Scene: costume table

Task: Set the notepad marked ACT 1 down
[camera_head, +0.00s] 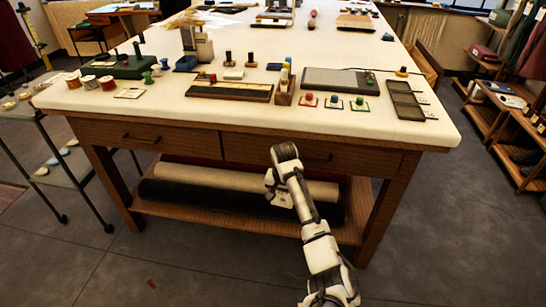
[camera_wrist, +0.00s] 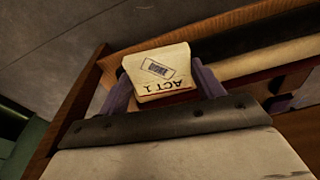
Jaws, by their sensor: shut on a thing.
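My gripper (camera_wrist: 163,88) is shut on the notepad (camera_wrist: 158,70), a small cream pad with "ACT 1" printed upside down in the wrist view and a dark boxed mark above that print. One finger is on each side of it. In the head view my gripper (camera_head: 272,187) is in front of the table, below the level of its top and near the drawers. The notepad cannot be made out in the head view. The white table top (camera_head: 245,118) is above and behind my gripper.
Along the table's front stand a long wooden tray (camera_head: 229,98), a wooden holder (camera_head: 284,98), a grey pad (camera_head: 325,80), a dark divided tray (camera_head: 405,106) and several small knobbed pieces. Fabric rolls (camera_head: 225,203) lie on the low shelf. The front strip of the top is bare.

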